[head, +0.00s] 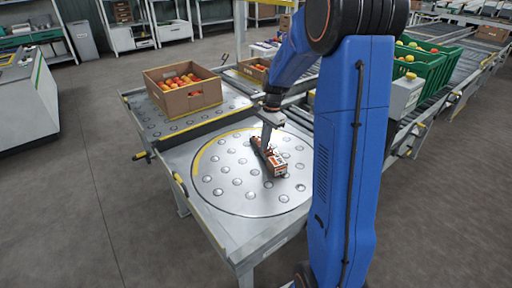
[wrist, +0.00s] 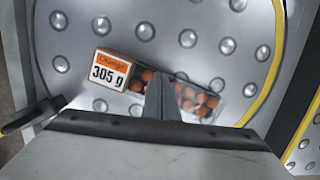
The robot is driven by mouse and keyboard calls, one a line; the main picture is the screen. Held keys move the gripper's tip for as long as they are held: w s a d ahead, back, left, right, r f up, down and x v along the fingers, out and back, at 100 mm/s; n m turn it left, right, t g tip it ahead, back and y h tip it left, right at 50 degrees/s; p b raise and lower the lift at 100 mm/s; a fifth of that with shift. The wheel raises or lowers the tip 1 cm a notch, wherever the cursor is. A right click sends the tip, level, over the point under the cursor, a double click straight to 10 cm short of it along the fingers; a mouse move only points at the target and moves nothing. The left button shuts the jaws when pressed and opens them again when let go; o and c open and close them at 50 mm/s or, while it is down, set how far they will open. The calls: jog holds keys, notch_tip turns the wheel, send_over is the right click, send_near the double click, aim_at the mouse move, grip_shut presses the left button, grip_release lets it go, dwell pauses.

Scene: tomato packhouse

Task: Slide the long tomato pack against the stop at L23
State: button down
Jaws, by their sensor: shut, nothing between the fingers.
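The long tomato pack (head: 275,164) lies on the round ball-studded plate (head: 222,195), with an orange and white end label. My gripper (head: 266,146) is shut and empty, pointing down at the pack. In the wrist view the gripper (wrist: 162,85) covers the middle of the pack; whether it touches the pack, I cannot tell. I cannot make out a stop marked L23.
A cardboard box of tomatoes (head: 185,98) stands on the ball table behind. A roller conveyor with green crates (head: 428,68) runs at the right, partly behind my blue arm. The plate's near and left parts are clear.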

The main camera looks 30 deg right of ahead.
jog(key=w+d, duration=0.1)
jog(key=d, duration=0.7)
jog(key=w+d, duration=0.2)
jog(key=d, duration=0.6)
jog(key=w+d+f, duration=0.1)
jog(key=d, duration=0.7)
jog(key=shift+w+d, duration=0.15)
jog(key=shift+w+r, duration=0.1)
jog(key=shift+r, duration=0.65)
jog(key=d, duration=0.4)
jog(key=w+d, duration=0.1)
jog(key=d, duration=0.3)
jog(key=w+d, duration=0.1)
jog(key=d, duration=0.3)
jog(key=shift+w+r, duration=0.15)
